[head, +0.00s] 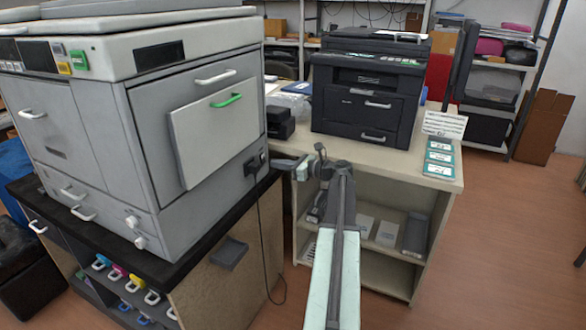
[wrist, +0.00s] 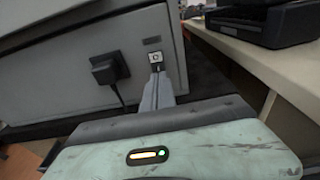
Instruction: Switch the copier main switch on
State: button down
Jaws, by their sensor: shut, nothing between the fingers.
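The copier (head: 165,110) is the large grey machine on the left of the head view. Its side panel (wrist: 60,60) fills the upper left of the wrist view. The main switch (wrist: 155,57) is a small rocker with a pale face and a dark mark, low on that panel; I cannot tell whether it is on. My gripper (wrist: 157,77) is shut and empty, its tips at or just below the switch; contact is unclear. In the head view my gripper (head: 275,162) reaches left to the copier's lower right edge, where the switch cannot be made out.
A black plug (wrist: 108,69) with a hanging cord sits left of the switch; it also shows in the head view (head: 254,163). A black printer (head: 365,100) stands on the beige table (head: 300,145) to the right. Open floor (head: 500,230) lies further right.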

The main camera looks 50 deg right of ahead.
jog(key=shift+x, duration=1.4)
jog(key=shift+w+a, duration=0.1)
jog(key=shift+a, duration=0.05)
jog(key=b, duration=0.2)
send_near(264, 162)
jog(key=s+d+f, duration=0.2)
jog(key=s+f, duration=0.1)
jog(key=s, duration=0.4)
jog(key=shift+w+a+r, duration=0.1)
jog(key=shift+w+r, duration=0.05)
jog(key=shift+r, duration=0.1)
